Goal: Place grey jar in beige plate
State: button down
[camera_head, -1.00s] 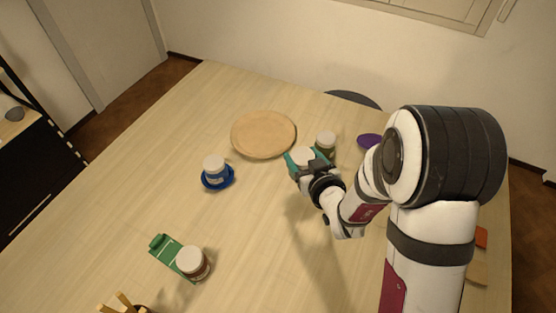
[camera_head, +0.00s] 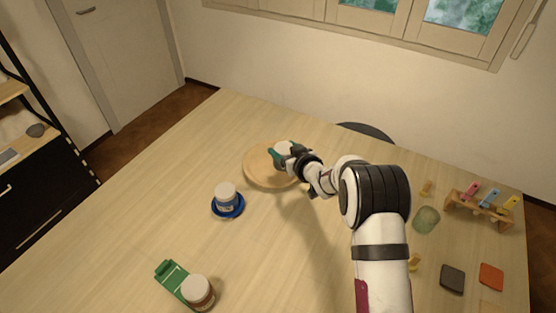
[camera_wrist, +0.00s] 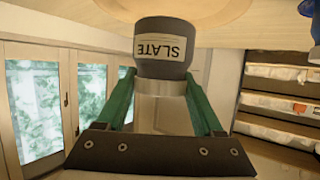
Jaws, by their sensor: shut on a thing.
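The grey jar (camera_wrist: 163,48) has a label reading SLATE and a pale lid. My gripper (camera_head: 283,152) has its green fingers shut on the lid end of this jar. In the head view, the white top of the jar shows between the fingers, over the round beige plate (camera_head: 262,178), near its far right part. In the wrist view, the jar's base end overlaps the plate (camera_wrist: 215,12). I cannot tell whether it touches the plate. My gripper hides the plate's right side.
Another white-lidded jar (camera_head: 198,291) stands by a green-and-white card (camera_head: 171,277). A rack of coloured tools (camera_head: 480,207) is at right. The table's middle left is clear.

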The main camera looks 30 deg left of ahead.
jog(key=f, duration=0.1)
jog(key=a+f, duration=0.1)
jog(key=f, duration=0.3)
jog(key=shift+s+a, duration=0.1)
jog(key=shift+a, duration=0.25)
jog(key=shift+f, duration=0.1)
grip_release()
